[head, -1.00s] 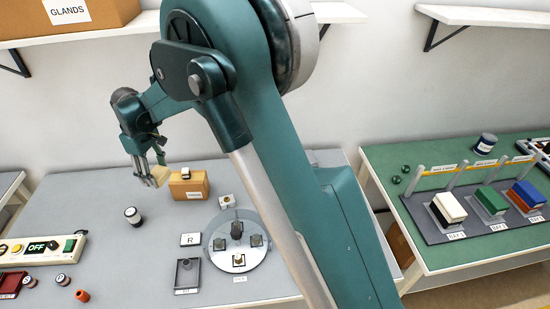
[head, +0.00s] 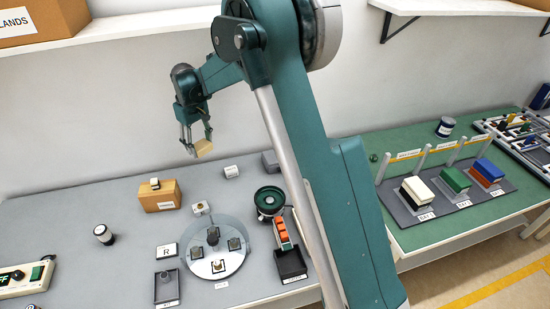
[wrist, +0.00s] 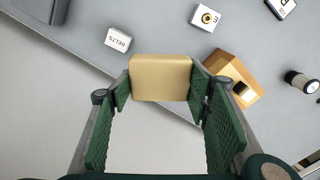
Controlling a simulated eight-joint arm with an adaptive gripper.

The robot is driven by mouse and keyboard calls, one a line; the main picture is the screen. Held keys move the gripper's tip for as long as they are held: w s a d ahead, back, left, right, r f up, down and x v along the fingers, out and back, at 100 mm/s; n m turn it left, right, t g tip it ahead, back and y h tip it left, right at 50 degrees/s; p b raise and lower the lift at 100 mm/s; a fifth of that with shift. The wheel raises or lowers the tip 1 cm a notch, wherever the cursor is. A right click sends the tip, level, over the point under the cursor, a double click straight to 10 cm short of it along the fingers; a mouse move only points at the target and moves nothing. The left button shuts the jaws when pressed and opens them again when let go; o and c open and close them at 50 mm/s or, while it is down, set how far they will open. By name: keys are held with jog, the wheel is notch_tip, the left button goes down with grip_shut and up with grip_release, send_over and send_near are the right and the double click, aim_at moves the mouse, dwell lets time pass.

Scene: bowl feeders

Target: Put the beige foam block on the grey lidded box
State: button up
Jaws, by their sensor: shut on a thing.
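My gripper (head: 195,146) is shut on the beige foam block (head: 204,149) and holds it in the air above the grey table, near its back edge. In the wrist view the block (wrist: 160,78) sits between the two green finger pads of my gripper (wrist: 160,92). A plain grey box (head: 270,160), seemingly the lidded one, stands at the back of the table, partly hidden by my arm in the head view. Part of this grey box (wrist: 40,8) shows at the top left of the wrist view. The block is well apart from it.
A small white box labelled BELTS (wrist: 118,39) stands near the grey box. A cardboard box (head: 159,196) with a small item on top is to the left. A round turntable (head: 222,268) and a green bowl feeder (head: 268,200) stand in front. The wall is behind.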

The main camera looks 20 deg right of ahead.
jog(key=w+d+m, duration=0.2)
jog(key=d, duration=0.6)
jog(key=w+d+m, duration=0.2)
jog(key=d, duration=0.7)
jog(key=m, duration=0.3)
send_over(275, 156)
notch_tip(275, 156, down, 4)
jog(key=shift+f, duration=0.5)
jog(key=shift+f, duration=3.15)
jog(key=shift+f, duration=1.85)
jog(key=shift+f+b, duration=0.15)
jog(key=shift+b, duration=0.2)
